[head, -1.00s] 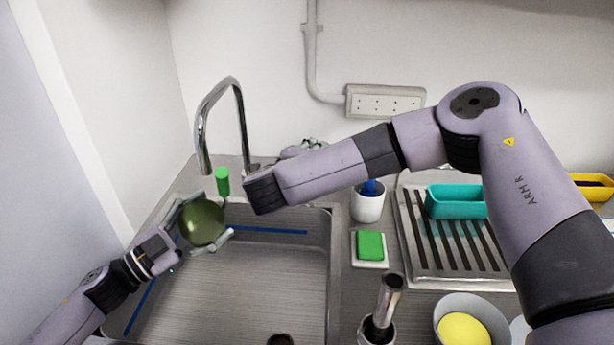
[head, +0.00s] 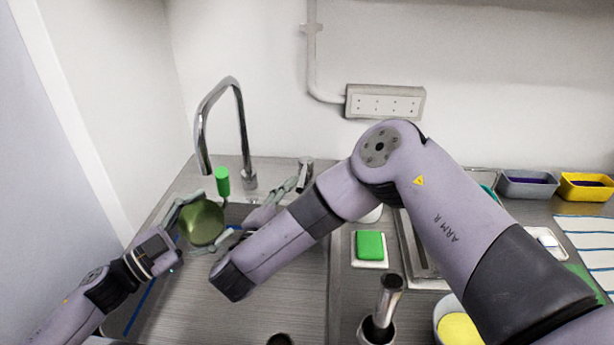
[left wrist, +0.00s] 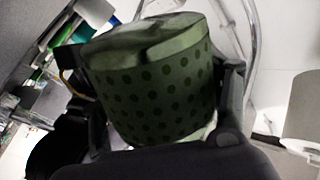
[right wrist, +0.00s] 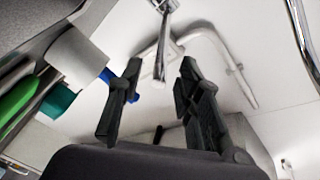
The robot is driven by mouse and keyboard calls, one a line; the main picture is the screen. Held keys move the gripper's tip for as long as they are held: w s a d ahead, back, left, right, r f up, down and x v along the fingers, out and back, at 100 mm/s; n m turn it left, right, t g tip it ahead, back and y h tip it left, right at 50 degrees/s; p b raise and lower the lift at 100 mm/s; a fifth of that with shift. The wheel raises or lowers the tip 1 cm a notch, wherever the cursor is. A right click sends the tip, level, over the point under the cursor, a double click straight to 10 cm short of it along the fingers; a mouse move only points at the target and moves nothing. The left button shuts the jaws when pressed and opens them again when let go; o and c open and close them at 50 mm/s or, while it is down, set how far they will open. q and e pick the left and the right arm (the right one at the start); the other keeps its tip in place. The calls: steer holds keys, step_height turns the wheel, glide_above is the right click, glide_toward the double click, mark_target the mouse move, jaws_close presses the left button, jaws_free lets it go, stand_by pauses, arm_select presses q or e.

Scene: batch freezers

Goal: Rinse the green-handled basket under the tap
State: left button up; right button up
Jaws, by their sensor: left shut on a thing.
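My left gripper (head: 205,224) is shut on a round, olive-green vessel with dark dots over its wall, which I take as the basket (head: 202,221); it fills the left wrist view (left wrist: 155,95). It is held over the back left of the sink (head: 265,305), near the tap (head: 243,125). A bright green cylinder (head: 222,181) shows just beyond it, below the spout; I cannot tell if it is the basket's handle. My right gripper (head: 287,192) is open and empty near a short chrome lever (head: 304,172). In the right wrist view the lever (right wrist: 162,50) appears ahead between the fingertips.
My right arm crosses over the sink's right side. A green sponge (head: 369,245) lies on a white dish right of the sink. A metal cylinder (head: 387,300) and a bowl with a yellow thing stand nearer. Grey (head: 527,184) and yellow (head: 585,187) tubs stand far right.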

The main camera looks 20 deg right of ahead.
mark_target(304, 180)
steer(key=x, duration=0.8)
steer(key=shift+c, duration=0.3)
jaws_close()
steer(key=shift+a, duration=0.1)
stand_by(0.3)
